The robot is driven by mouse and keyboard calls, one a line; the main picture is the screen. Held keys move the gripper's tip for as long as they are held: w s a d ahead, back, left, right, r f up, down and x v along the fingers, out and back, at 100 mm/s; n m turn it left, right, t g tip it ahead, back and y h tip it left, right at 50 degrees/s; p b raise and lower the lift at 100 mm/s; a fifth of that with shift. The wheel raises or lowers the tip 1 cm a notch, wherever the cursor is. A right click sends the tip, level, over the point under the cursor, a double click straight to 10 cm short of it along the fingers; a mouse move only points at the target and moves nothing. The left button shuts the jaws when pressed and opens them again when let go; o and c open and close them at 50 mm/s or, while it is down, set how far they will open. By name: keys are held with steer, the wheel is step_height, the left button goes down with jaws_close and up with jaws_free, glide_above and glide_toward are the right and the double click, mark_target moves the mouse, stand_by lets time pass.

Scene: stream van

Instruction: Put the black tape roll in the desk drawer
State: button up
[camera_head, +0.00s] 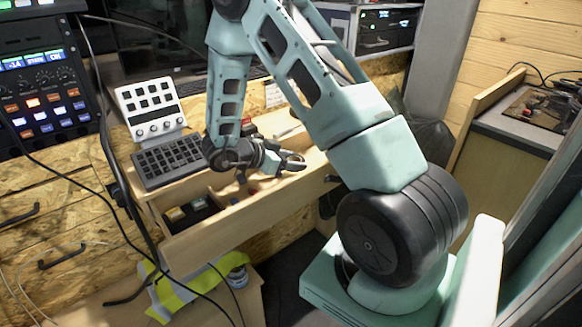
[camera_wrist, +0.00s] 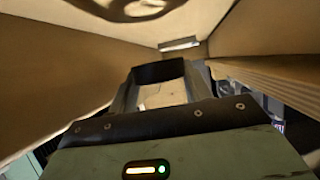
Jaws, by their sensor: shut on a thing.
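The desk drawer (camera_head: 235,222) is pulled open under the desk top in the head view. My gripper (camera_head: 292,161) is at the drawer's right part, near its upper edge. In the wrist view, my gripper (camera_wrist: 160,82) is shut on a black piece, which I take to be the black tape roll (camera_wrist: 160,71), between its fingertips. Wooden walls, seemingly the drawer's (camera_wrist: 50,70), rise on both sides of it there. In the head view the roll is hard to tell from the dark fingers. Whether it touches the drawer floor cannot be told.
Dark small items (camera_head: 190,211) lie in the drawer's left part. A keyboard (camera_head: 170,161) and a white button panel (camera_head: 151,108) stand on the desk above. Black cables (camera_head: 122,195) hang at the left. A yellow-green strip (camera_head: 180,290) lies below the drawer.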

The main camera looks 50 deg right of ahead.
steer(key=shift+f, duration=0.85)
steer(key=shift+f, duration=0.6)
steer(key=o, duration=1)
steer(key=shift+r, duration=0.25)
steer(key=v, duration=0.8)
steer(key=p+v, duration=0.1)
steer(key=v, duration=0.3)
steer(key=shift+r, duration=0.35)
